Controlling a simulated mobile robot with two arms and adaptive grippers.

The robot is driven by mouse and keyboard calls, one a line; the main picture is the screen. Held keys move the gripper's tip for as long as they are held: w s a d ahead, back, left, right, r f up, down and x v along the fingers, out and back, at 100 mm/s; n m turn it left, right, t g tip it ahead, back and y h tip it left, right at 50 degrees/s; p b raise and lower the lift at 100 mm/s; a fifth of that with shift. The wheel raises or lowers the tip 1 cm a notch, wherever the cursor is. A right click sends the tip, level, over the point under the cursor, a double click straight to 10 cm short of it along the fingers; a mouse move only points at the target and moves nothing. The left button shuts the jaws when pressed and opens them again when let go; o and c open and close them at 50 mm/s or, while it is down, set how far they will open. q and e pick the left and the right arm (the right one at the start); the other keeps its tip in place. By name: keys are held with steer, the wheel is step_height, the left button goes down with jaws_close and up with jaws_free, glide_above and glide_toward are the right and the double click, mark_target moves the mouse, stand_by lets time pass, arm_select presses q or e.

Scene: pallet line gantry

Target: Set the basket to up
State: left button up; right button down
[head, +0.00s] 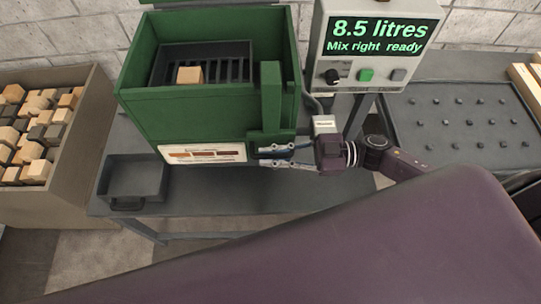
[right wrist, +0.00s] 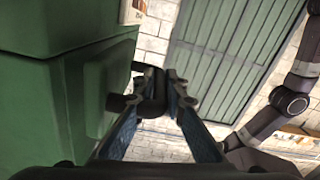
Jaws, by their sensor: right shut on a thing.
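A dark slotted basket (head: 207,50) sits inside the open green machine (head: 200,121), near its top. A wooden block (head: 190,75) lies in it. My right gripper (head: 263,157) is at the machine's front right corner, below the upright green housing (head: 271,95). In the right wrist view my right gripper (right wrist: 170,92) has its fingers closed around a dark handle (right wrist: 153,92) that sticks out beside the green housing (right wrist: 88,90). The fingers partly hide the handle. My left gripper is not in view.
A bin of wooden and dark blocks (head: 72,185) stands at the left. An empty grey tray (head: 135,178) is on the bench left of the machine. A control box (head: 375,45) reading "8.5 litres, Mix right ready" stands behind right. A studded dark tray (head: 460,115) lies at right.

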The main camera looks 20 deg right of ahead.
step_height(320, 180, up, 9)
steer(key=p, duration=0.6)
steer(key=shift+r, duration=0.1)
steer(key=shift+w, duration=0.15)
steer(key=shift+r, duration=0.1)
steer(key=c, duration=2.4)
jaws_free()
steer(key=shift+o, duration=0.8)
steer(key=shift+s+d, duration=0.2)
steer(key=shift+d, duration=0.1)
steer(key=v, duration=1.1)
steer(key=shift+d, duration=0.2)
